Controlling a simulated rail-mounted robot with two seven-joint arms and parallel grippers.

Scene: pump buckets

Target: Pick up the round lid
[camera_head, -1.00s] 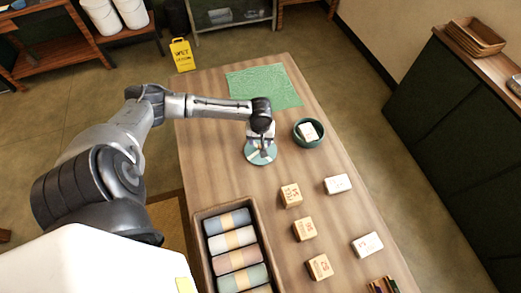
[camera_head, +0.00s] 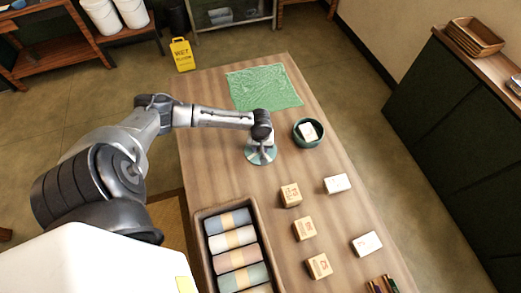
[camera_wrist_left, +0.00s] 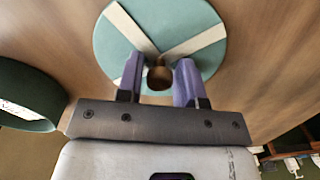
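The round lid (camera_head: 261,157) is a teal disc with pale crossing bands, lying on the wooden table. It fills the upper middle of the left wrist view (camera_wrist_left: 205,62), where its brown knob (camera_wrist_left: 159,79) shows near the centre. My left gripper (camera_wrist_left: 159,72) is right over the lid, its two purple fingers on either side of the knob. The fingers look apart, with little space beside the knob; firm contact does not show. In the head view my left gripper (camera_head: 260,145) partly covers the lid. My right gripper is not in view.
A dark green bowl (camera_head: 309,142) holding a white block stands just right of the lid. A green cloth (camera_head: 262,87) lies behind. Several blocks (camera_head: 304,227) and a tray of rolled towels (camera_head: 201,250) are nearer. A yellow sign (camera_head: 182,54) stands on the floor.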

